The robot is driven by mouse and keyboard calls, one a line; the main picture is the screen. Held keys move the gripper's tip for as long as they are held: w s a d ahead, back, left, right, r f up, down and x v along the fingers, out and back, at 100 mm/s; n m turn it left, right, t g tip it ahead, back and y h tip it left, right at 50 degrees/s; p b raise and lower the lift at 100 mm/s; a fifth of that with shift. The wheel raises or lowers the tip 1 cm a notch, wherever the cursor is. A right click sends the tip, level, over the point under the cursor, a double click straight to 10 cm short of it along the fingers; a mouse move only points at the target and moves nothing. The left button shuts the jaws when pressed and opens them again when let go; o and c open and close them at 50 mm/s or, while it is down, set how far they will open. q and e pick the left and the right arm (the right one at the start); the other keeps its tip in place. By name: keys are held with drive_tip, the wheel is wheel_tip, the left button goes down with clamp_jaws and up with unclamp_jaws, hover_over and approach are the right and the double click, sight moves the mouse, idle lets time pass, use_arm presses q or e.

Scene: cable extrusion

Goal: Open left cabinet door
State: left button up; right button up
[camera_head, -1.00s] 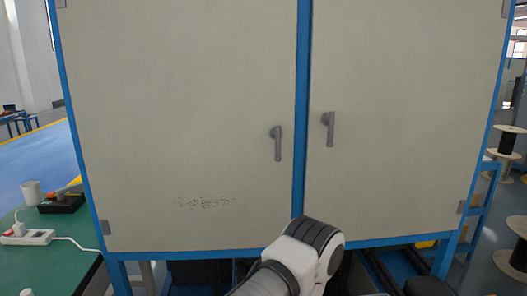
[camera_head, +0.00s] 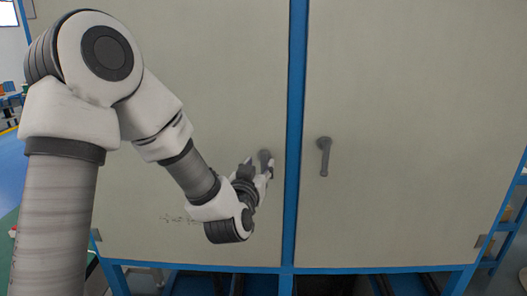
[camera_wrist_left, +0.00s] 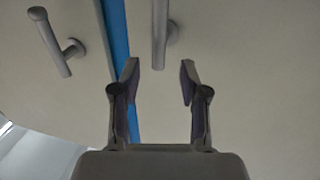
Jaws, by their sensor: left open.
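The left cabinet door (camera_head: 215,60) is a beige panel, closed against the blue centre post. Its grey handle (camera_head: 264,154) is mostly hidden behind my left gripper (camera_head: 259,168) in the head view. My left gripper is at this handle with its fingers apart. In the left wrist view the gripper (camera_wrist_left: 160,64) is open, and the grey handle bar (camera_wrist_left: 160,35) ends at about the gap between the fingertips, with no finger seen closed on it. My right gripper is not in view.
The right cabinet door (camera_head: 400,90) is closed, with its own grey handle (camera_head: 324,156) across the blue centre post (camera_head: 295,130). That handle also shows in the left wrist view (camera_wrist_left: 52,42). A blue lower frame runs below the doors.

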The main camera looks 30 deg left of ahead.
sight(263, 159)
use_arm(q)
drive_tip(key=x, duration=0.1)
drive_tip(key=p+x, duration=0.1)
drive_tip(key=x, duration=0.2)
drive_tip(key=shift+w+r, duration=0.1)
drive_tip(key=shift+r, duration=0.2)
drive_tip(key=shift+w+a+f+p, duration=0.2)
drive_tip(key=shift+w+a+p, duration=0.05)
drive_tip(key=shift+p, duration=0.05)
drive_tip(key=shift+w+d, duration=0.15)
drive_tip(key=shift+d, duration=0.05)
drive_tip(key=shift+c, duration=0.6)
drive_tip(key=c, duration=0.5)
clamp_jaws()
